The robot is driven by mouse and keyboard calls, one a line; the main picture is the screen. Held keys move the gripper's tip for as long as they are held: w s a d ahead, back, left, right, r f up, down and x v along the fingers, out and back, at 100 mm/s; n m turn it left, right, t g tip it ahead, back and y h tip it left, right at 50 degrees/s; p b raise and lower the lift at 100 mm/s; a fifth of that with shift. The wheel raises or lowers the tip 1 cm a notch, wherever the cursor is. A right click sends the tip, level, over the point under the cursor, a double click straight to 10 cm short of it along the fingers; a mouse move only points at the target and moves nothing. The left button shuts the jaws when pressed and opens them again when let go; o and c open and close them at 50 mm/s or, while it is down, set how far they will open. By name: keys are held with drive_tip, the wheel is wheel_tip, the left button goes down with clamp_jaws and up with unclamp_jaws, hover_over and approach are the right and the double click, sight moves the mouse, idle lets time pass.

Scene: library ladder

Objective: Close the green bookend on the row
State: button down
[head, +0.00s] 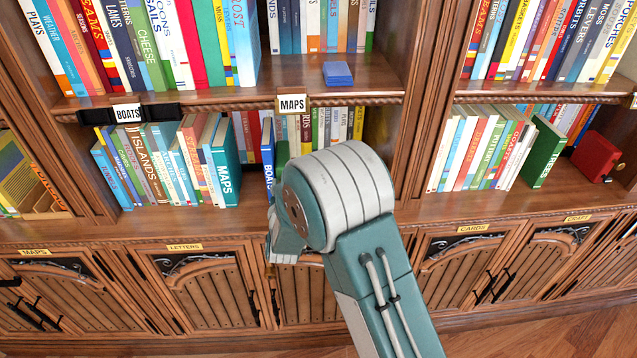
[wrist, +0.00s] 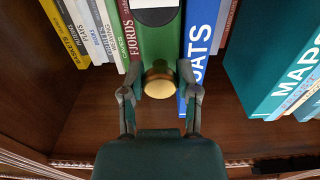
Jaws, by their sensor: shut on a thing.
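The green bookend (wrist: 158,38) stands upright in the wrist view, with a white label and a round brass knob (wrist: 160,80). My gripper (wrist: 160,92) has one finger on each side of the knob and is shut on it. The row of books (wrist: 95,30) stands close beside the bookend on the left of the wrist view. A blue BOATS book (wrist: 203,45) stands close on its other side. In the head view my gripper (head: 285,247) and arm hide most of the bookend; the BOATS book (head: 268,165) shows just left of it.
The teal MAPS book (head: 226,165) ends another row to the left, with bare shelf between it and BOATS. The shelf above carries a MAPS tag (head: 292,104) and a blue block (head: 338,73). A red box (head: 597,157) stands in the right bay.

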drive_tip(key=a, duration=0.9)
drive_tip(key=shift+a, duration=0.15)
drive_tip(key=shift+r, duration=0.1)
drive_tip(key=shift+c, duration=2.2)
unclamp_jaws()
drive_tip(key=shift+o, duration=0.5)
drive_tip(key=shift+a, duration=0.3)
drive_tip(key=shift+s+d, duration=0.2)
drive_tip(key=shift+s, duration=0.1)
drive_tip(key=s, duration=1.1)
drive_tip(key=shift+s+a+f, duration=0.15)
drive_tip(key=shift+f, duration=0.05)
